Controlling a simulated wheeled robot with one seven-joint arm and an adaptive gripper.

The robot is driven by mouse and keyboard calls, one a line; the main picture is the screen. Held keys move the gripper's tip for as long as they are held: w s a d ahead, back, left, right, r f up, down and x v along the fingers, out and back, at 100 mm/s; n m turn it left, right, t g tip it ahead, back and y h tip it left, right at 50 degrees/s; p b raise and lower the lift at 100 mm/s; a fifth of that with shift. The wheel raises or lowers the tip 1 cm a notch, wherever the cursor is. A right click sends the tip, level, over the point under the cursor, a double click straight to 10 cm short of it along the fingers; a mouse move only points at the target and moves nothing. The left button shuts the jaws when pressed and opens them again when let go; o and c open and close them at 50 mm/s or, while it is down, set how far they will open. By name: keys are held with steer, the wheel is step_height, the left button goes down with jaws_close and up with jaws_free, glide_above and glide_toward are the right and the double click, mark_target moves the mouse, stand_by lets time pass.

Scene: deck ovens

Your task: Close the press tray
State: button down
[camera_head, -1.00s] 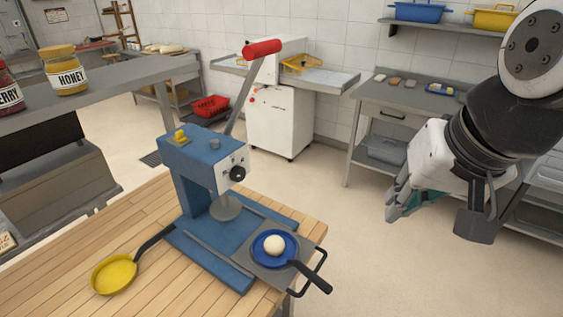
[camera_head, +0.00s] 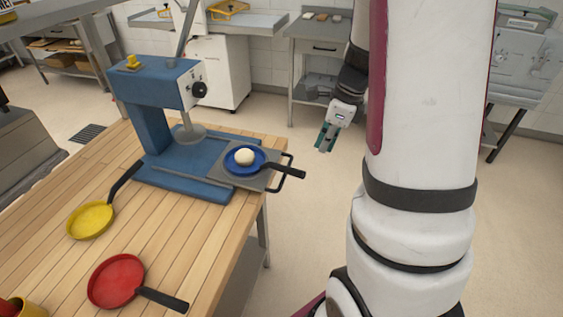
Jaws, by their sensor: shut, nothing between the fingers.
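The blue press (camera_head: 160,95) stands on the far end of the wooden table. Its grey press tray (camera_head: 228,174) is slid out to the right of the press plate (camera_head: 190,133), with a black handle (camera_head: 287,173) at its outer end. A blue pan (camera_head: 243,161) with a pale dough ball (camera_head: 244,157) sits on the tray, its dark handle pointing right. My gripper (camera_head: 325,141) is shut and empty, in the air to the right of the tray and apart from it. My arm hides part of the room behind it.
A yellow pan (camera_head: 90,221) and a red pan (camera_head: 116,281) lie on the wooden table (camera_head: 165,239) in front of the press. The pan's handle sticks out past the tray's edge near the tray handle. Open floor lies right of the table.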

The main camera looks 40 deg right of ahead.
mark_target(255, 157)
steer(key=w+a+f, duration=0.2)
steer(key=f, duration=0.3)
steer(key=w+a+f, duration=0.1)
steer(key=w+f, duration=0.1)
steer(key=f, duration=0.3)
steer(key=shift+w+a+f, duration=0.25)
steer(key=shift+w+a, duration=0.15)
steer(key=w+a, duration=0.2)
steer(key=w, duration=0.1)
steer(key=w+a, duration=0.3)
steer(key=w, duration=0.1)
steer(key=w+a, duration=0.3)
steer(key=shift+w+a+b, duration=0.15)
steer(key=shift+w+b, duration=0.15)
steer(key=shift+b, duration=0.05)
